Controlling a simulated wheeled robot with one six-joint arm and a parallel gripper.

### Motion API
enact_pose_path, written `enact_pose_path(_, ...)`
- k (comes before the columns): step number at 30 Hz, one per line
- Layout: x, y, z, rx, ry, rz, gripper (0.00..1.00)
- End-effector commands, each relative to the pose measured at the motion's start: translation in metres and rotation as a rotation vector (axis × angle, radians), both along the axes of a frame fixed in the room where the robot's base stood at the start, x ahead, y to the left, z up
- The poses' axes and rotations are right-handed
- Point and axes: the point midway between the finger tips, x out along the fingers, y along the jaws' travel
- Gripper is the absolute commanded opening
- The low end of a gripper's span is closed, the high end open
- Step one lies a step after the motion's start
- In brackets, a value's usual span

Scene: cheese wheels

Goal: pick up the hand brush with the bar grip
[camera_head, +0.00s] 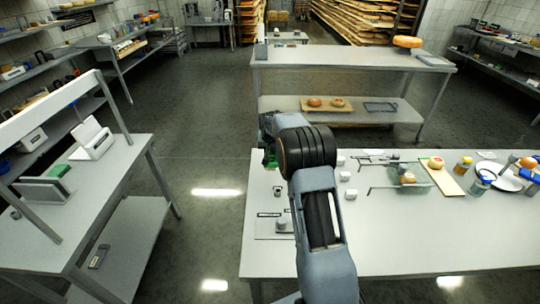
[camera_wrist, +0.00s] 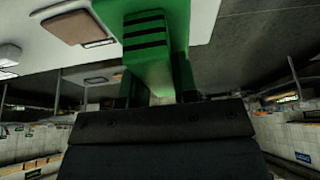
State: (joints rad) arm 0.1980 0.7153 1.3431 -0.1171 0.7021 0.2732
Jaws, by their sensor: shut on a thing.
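My gripper (camera_wrist: 157,92) is shut on a green piece in the wrist view, which I take to be the hand brush (camera_wrist: 152,42). The green piece has dark stripes and stands out between the two dark fingers. In the head view, only a small green part of it (camera_head: 270,158) shows at the left edge of my arm, over the far left corner of the near table. My arm hides the gripper and most of the brush there. The bristles cannot be made out.
The near table (camera_head: 420,245) has a flat device (camera_head: 275,226) at its left and several small white blocks. A glass stand, a board with cheese (camera_head: 437,163), jars and a white plate (camera_head: 500,177) stand at the right. The table's front middle is clear. Another bench (camera_head: 350,57) stands beyond.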

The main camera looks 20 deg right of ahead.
Motion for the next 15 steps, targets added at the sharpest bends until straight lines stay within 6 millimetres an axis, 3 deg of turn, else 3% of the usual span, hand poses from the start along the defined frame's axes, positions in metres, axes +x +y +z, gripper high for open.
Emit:
enact_pose_path(6, -0.032, 0.008, 0.039, -0.001, -0.007, 0.0, 0.0)
enact_pose_path(15, -0.079, 0.019, 0.06, -0.001, -0.004, 0.0, 0.0)
